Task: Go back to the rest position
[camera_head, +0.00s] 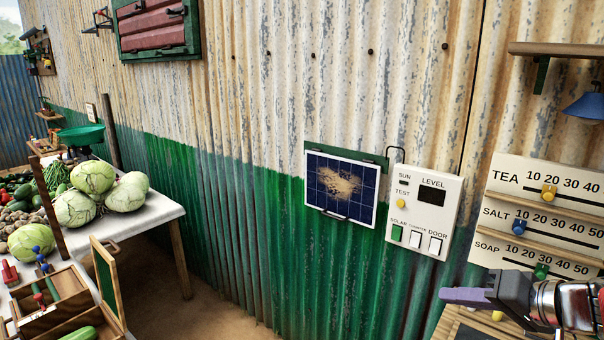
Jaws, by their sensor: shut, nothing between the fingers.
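My gripper (446,294) shows at the lower right, with its purple fingers shut and empty, pointing left. It is in the air in front of the corrugated wall, below the white control box (404,238). My arm comes in from the right edge and hides the lower part of the slider board (500,233) there. No mark for a rest position shows.
A solar panel (322,197) with a brown dirt patch hangs on the wall. A wooden box (63,307) is at the lower left. Floor (195,318) shows between. A shelf (555,49) is upper right.

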